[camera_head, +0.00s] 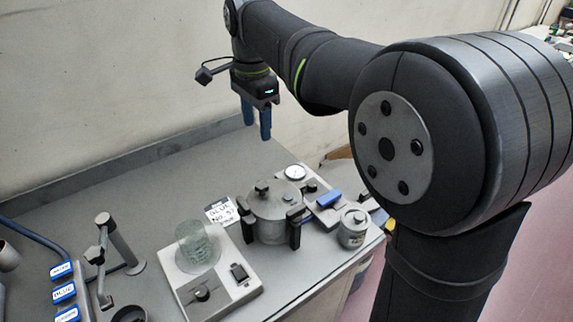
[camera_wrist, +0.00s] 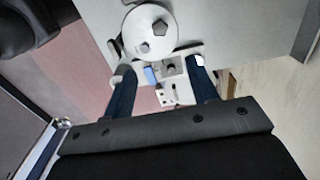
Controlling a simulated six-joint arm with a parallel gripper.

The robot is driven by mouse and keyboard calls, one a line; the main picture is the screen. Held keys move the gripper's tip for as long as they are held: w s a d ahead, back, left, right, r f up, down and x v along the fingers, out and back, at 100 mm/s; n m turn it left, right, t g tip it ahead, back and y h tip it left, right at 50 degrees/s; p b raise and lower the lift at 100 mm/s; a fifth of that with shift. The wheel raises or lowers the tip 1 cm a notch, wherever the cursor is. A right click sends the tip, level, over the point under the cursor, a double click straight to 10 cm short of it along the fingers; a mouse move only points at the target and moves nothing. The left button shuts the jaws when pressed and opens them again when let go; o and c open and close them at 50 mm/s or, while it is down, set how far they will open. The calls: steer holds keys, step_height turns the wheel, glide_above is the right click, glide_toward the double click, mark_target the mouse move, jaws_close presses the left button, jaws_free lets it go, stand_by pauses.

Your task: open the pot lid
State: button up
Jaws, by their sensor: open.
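The grey metal pot (camera_head: 268,228) stands on the bench in the head view, with dark upright clamps or handles at its sides. Its lid (camera_head: 278,199) sits on top and carries a dark knob (camera_head: 262,188). My gripper (camera_head: 256,125) hangs above and behind the pot, well clear of it, with its blue fingers apart and nothing between them. In the wrist view, the fingers of my gripper (camera_wrist: 162,75) are spread. A pale round top with a dark knob, seemingly the lid (camera_wrist: 150,45), shows at the upper middle, beyond the fingertips.
Right of the pot are a base with a gauge (camera_head: 295,172) and blue handle (camera_head: 328,199), and a small lidded canister (camera_head: 353,228). Left are a plate with a glass beaker (camera_head: 197,250), a label card (camera_head: 221,211) and a metal stand (camera_head: 123,245). The back bench is clear.

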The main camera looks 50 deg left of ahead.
mark_target(261, 184)
step_height(261, 184, down, 17)
steer(key=shift+f, duration=0.1)
stand_by(0.3)
jaws_close()
